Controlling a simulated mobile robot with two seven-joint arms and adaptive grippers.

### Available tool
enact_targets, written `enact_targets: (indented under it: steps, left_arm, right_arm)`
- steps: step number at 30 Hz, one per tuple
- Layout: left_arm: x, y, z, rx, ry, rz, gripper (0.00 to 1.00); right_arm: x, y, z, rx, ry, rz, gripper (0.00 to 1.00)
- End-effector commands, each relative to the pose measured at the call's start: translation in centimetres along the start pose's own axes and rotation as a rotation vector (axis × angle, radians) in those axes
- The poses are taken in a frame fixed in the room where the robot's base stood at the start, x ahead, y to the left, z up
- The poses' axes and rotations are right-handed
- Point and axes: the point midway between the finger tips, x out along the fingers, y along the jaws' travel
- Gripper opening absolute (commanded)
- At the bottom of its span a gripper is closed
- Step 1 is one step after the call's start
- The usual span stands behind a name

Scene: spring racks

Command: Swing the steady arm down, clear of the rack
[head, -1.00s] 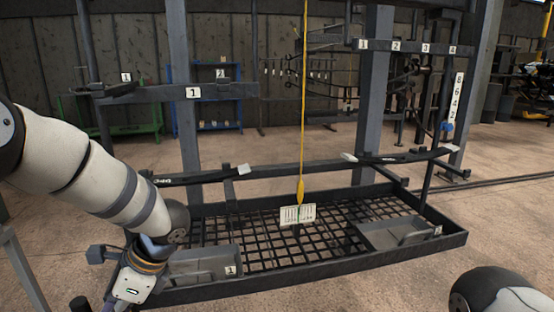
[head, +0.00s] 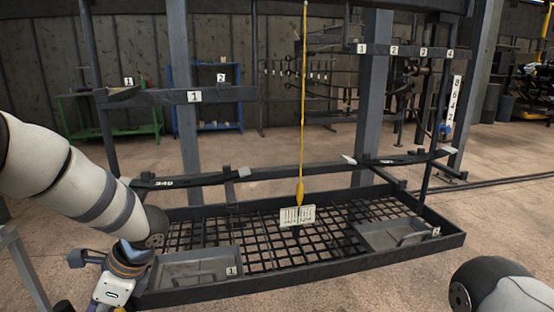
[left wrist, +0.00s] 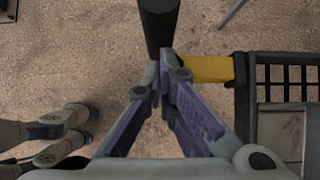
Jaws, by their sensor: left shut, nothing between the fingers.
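A yellow bar (left wrist: 208,69) sticks out to the left from the black rack frame (left wrist: 243,100) in the left wrist view. A thick black cylinder (left wrist: 158,22) stands by the bar's free end, at my fingertips; the bar and cylinder may be the steady arm, but I cannot tell how they join. My left gripper (left wrist: 163,62) is shut and empty, its tips close to the cylinder's lower end; I cannot tell if they touch. In the head view the rack (head: 300,279) has a low mesh base, and my left wrist is at its front left corner. My right gripper is out of view.
Metal trays sit at the left (head: 195,268) and right (head: 390,236) of the base. A yellow plumb line (head: 303,100) hangs above a white scale card (head: 297,216). Dark strips (head: 190,181) lie along the rear rail. Floor left of the rack is mostly clear.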

Motion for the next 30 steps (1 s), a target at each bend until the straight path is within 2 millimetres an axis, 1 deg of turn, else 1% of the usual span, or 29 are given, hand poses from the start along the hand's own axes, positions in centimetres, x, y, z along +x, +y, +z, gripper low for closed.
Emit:
enact_targets:
  steps: [1, 30]
  left_arm:
    - [0.1, 0.0, 0.3, -0.002, -0.002, 0.0, 0.0]
    - [2.2, 0.0, 3.4, 0.0, -0.001, 0.0, 0.0]
  right_arm:
    - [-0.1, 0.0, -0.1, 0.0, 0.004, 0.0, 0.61]
    - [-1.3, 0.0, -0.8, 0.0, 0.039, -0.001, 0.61]
